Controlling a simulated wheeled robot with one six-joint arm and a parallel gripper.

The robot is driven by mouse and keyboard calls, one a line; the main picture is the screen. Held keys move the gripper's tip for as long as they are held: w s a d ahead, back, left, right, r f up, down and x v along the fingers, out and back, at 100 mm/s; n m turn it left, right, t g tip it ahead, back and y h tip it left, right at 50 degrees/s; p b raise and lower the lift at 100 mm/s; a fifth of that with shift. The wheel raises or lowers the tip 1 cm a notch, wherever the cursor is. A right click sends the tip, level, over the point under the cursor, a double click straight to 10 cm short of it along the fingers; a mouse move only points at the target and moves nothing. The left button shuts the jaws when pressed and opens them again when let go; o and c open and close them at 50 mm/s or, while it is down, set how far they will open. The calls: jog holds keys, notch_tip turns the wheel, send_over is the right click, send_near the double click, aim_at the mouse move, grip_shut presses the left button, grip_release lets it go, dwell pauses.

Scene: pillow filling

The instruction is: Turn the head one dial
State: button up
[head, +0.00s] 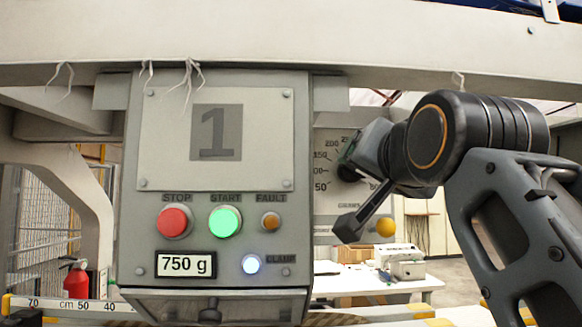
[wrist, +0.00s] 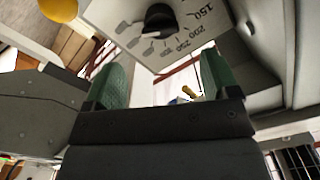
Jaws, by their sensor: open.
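The dial is a black knob (head: 348,173) on a pale scale plate (head: 328,195) marked from 50 up past 200, right of the head one box in the head view. My gripper partly covers the plate. In the wrist view the knob (wrist: 160,22) shows near the top, beyond the fingertips, with the printed scale around it. My gripper (head: 352,192) is open in front of the plate. The wrist view shows its two green-padded fingers (wrist: 162,64) spread apart with nothing between them, apart from the knob. I cannot tell the knob's exact setting.
The grey head box (head: 215,240), marked 1, carries a red STOP button (head: 174,221), a lit green START button (head: 225,221), an amber FAULT lamp (head: 270,221), a lit CLAMP lamp (head: 251,264) and a 750 g label (head: 185,265). A beam (head: 270,35) crosses above.

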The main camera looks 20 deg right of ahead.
aim_at(356, 172)
jog(key=w, duration=0.3)
jog(key=w+d+p, duration=0.1)
jog(key=w, duration=0.2)
jog(key=w+d+p, duration=0.1)
jog(key=w, duration=0.2)
jog(key=shift+w, duration=0.2)
jog(key=c, duration=0.9)
jog(key=n, duration=0.6)
jog(key=shift+d+f, duration=0.1)
jog(key=n+b, duration=0.1)
jog(key=n, duration=0.4)
jog(key=shift+d, duration=0.1)
jog(key=shift+n, duration=0.5)
